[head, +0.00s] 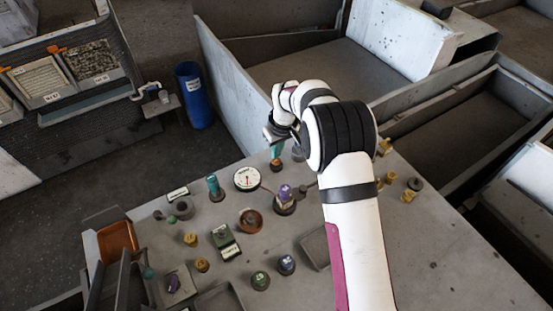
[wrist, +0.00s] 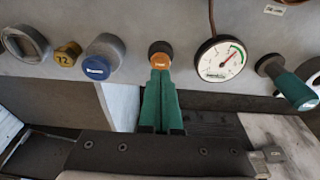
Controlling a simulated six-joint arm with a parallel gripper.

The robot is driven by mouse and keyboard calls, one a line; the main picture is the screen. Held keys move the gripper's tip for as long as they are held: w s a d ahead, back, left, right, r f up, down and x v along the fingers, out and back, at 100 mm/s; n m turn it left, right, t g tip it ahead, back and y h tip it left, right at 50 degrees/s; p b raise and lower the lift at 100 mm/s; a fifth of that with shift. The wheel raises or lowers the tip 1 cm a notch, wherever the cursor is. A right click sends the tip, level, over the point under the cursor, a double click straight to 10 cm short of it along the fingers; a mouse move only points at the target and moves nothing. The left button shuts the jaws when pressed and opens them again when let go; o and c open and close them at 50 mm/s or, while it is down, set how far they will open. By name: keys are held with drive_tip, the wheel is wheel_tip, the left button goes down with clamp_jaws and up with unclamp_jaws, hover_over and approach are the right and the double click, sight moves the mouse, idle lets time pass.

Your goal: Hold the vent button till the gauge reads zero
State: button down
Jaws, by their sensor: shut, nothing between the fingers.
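My gripper (wrist: 160,72) is shut and empty, its green fingers side by side. It also shows in the head view (head: 277,150), pointing down at the bench. Right at the fingertips is a round, dark-rimmed button with an orange-brown face (wrist: 159,54); its lower part is hidden by the fingers, and I cannot tell whether they touch or press it. Its label, if any, is not readable. The round white gauge (wrist: 221,60) stands right of the fingers in the wrist view. Its needle points up and right, towards a green arc; the numbers are too small to read. The gauge also shows in the head view (head: 247,179).
A blue-labelled grey cylinder (wrist: 103,56) and a yellow knob (wrist: 68,54) stand left of the fingers in the wrist view. A green-handled part (wrist: 290,85) is right of the gauge. A purple-topped part (head: 285,193) and several knobs stand on the grey bench (head: 420,260).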

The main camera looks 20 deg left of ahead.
sight(277, 161)
idle(0.4)
drive_tip(key=shift+f, duration=1.05)
idle(0.6)
drive_tip(key=shift+r, duration=0.45)
idle(0.4)
wheel_tip(277, 161, up, 6)
idle(0.4)
